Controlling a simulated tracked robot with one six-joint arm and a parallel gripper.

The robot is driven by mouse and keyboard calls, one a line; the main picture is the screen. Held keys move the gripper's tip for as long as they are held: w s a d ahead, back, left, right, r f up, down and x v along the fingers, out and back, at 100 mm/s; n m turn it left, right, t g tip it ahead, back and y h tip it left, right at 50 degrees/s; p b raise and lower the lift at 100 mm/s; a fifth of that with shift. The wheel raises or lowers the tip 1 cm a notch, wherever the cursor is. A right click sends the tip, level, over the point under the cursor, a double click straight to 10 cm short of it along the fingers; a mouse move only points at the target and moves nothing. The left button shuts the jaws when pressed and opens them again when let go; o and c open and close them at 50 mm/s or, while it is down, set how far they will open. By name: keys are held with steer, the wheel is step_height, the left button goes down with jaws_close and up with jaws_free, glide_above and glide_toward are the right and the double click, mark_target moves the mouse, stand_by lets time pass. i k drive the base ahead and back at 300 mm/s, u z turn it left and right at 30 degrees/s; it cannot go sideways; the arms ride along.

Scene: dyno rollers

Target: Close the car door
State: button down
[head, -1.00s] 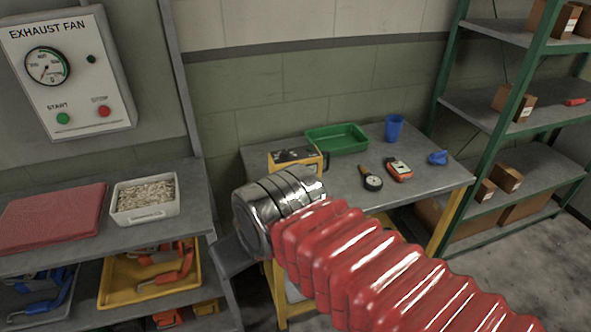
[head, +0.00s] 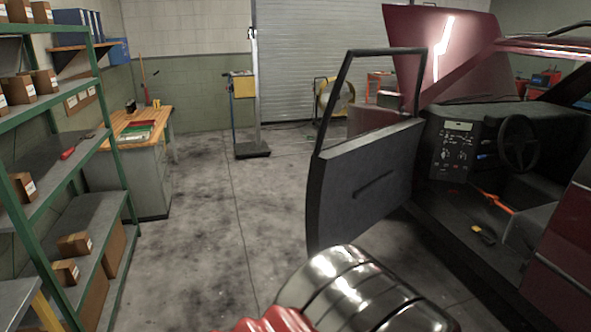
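The car door (head: 365,185) stands wide open in the head view, right of the middle. I see its dark inner panel and its empty window frame. The dark red car (head: 555,240) is at the right, with its cabin, steering wheel (head: 518,142) and dashboard showing through the doorway. My arm, with a shiny metal part and red bellows, shows at the bottom middle, in front of the door's lower edge. My gripper is not visible in this view.
A green-framed shelf (head: 75,165) with cardboard boxes lines the left side. A workbench (head: 143,160) stands behind it. A post on a dark base (head: 252,150) stands farther back. The concrete floor (head: 220,230) between shelf and door is clear.

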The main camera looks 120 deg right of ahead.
mark_target(353, 183)
steer(key=z, duration=4.8)
